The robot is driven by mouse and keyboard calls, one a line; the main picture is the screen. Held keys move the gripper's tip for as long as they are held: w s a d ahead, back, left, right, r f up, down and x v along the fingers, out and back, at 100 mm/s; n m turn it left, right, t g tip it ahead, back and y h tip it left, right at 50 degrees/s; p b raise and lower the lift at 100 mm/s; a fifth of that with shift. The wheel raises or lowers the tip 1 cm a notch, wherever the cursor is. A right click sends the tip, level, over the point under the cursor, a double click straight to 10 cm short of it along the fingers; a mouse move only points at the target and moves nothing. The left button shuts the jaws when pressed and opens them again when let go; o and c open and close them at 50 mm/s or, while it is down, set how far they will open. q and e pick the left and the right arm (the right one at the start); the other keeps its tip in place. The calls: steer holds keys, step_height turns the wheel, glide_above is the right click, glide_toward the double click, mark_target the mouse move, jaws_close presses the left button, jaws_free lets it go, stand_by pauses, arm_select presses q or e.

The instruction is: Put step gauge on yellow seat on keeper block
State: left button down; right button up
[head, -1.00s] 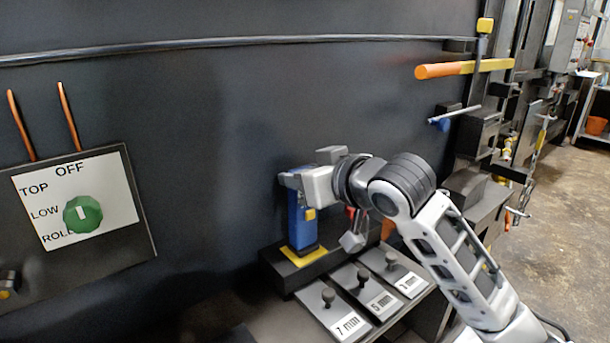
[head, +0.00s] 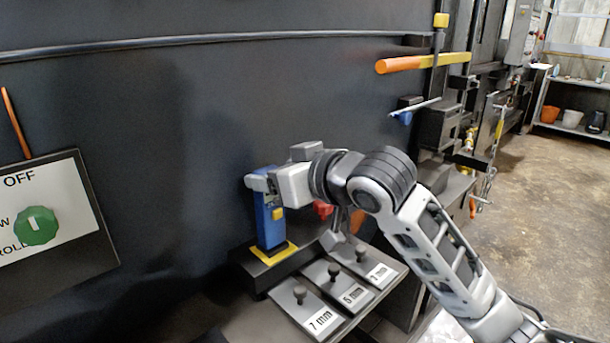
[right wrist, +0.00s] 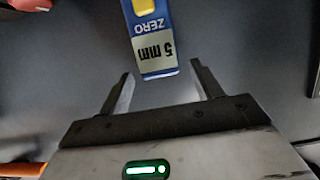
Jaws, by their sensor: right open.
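The blue step gauge (head: 270,228) stands upright on the yellow seat (head: 285,255) on top of the black keeper block (head: 243,268). Its "5 mm ZERO" label faces the right wrist view (right wrist: 155,48). My right gripper (head: 258,182) is at the upper part of the gauge in the head view. In the right wrist view my right gripper (right wrist: 161,72) is open, with a finger on each side of the gauge's labelled end and visible gaps between. Part of the seat is hidden under the gauge. My left gripper is not in view.
Plates with black knobs, including a 7 mm plate (head: 308,308) and a 5 mm plate (head: 338,284), lie in front of the block. A red part (head: 322,208) shows behind my right arm. A green dial (head: 36,226) is at left. An orange-yellow bar (head: 420,63) juts out above right.

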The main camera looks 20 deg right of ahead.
steer(key=v, duration=0.9)
steer(key=shift+s, duration=0.25)
